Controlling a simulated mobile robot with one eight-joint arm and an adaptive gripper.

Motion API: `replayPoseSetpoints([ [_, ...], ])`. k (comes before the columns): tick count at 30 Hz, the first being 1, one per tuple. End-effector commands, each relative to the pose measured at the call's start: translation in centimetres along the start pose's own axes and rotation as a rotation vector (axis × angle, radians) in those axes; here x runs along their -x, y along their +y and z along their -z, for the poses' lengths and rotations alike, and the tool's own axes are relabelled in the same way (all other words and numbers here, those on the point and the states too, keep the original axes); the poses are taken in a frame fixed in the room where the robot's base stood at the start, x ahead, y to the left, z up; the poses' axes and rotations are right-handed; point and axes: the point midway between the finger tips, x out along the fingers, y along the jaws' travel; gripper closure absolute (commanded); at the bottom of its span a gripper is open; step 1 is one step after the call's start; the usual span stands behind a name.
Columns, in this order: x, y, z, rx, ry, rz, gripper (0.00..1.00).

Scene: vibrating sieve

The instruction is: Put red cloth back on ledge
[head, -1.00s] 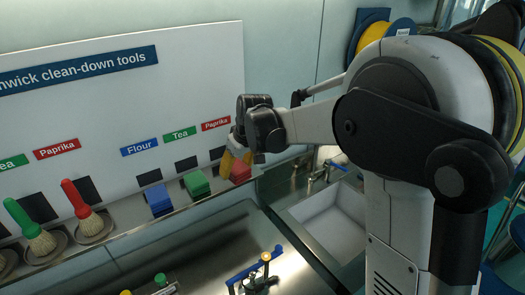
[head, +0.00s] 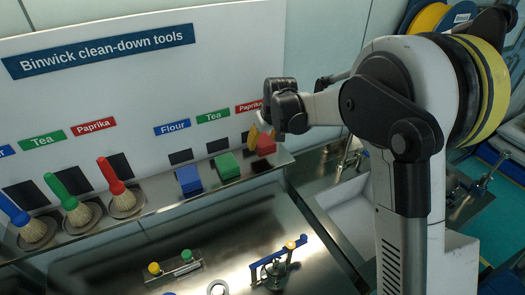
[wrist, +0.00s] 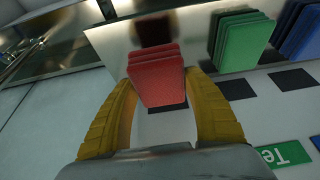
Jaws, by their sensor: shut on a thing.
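The red cloth (head: 265,146), a folded block, is at the right end of the ledge (head: 146,217), under the red Paprika label (head: 249,106). In the wrist view the red cloth (wrist: 157,78) stands between the two yellow fingers of my gripper (wrist: 160,95), which is shut on it. My gripper (head: 262,133) comes in from the right and above in the head view. I cannot tell whether the cloth's underside touches the ledge. The green cloth (head: 227,166) and the blue cloth (head: 188,180) sit on the ledge to its left.
Blue, green and red-handled brushes (head: 117,187) stand in round holders on the ledge's left part. The white sign board (head: 60,110) rises behind the ledge. A steel worktop with a blue-handled clamp (head: 275,262) lies in front. A sink (head: 350,220) is to the right.

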Motion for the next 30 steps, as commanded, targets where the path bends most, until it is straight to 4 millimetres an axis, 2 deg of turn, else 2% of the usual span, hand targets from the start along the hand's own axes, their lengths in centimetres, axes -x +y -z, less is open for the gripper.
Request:
replayPoseSetpoints([
  [5, -1.2, -0.2, -0.3, 0.000, 0.000, 0.000, 0.71],
  [11, -3.8, -0.2, -1.4, 0.000, 0.000, 0.000, 0.71],
  [22, -4.4, -0.2, -1.6, 0.000, 0.000, 0.000, 0.71],
  [23, -4.3, -0.2, -1.6, 0.000, 0.000, 0.000, 0.36],
  [24, -4.2, -0.2, -1.6, 0.000, 0.000, 0.000, 0.24],
  [25, -4.2, -0.2, -1.6, 0.000, 0.000, 0.000, 0.21],
  [30, -4.2, -0.2, -1.6, 0.000, 0.000, 0.000, 0.21],
])
